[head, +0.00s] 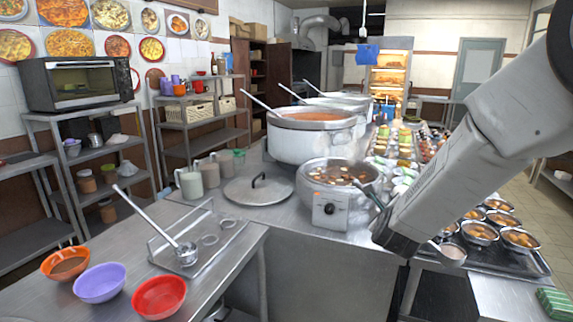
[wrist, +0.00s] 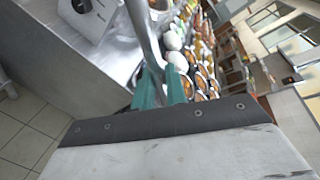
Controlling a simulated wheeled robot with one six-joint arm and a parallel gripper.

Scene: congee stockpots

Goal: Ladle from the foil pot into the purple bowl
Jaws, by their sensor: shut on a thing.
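The purple bowl (head: 100,284) stands empty on the front left counter, between an orange bowl and a red bowl. A large silvery pot (head: 302,148) with orange-red contents stands at the counter's middle, a ladle leaning in it. I cannot tell surely whether its wall is foil. My gripper (head: 378,208) is right of the smaller pot, far from the purple bowl. In the wrist view its teal fingers (wrist: 163,88) are shut on a grey metal handle (wrist: 145,35). A small round metal cup with pale brown contents (head: 453,254) shows beyond my wrist; its link to the handle is hidden.
A smaller pot with a knob (head: 330,212) holds dark broth with pieces. A lid (head: 258,189) lies left of it. Filled bowls (head: 480,233) crowd the right.

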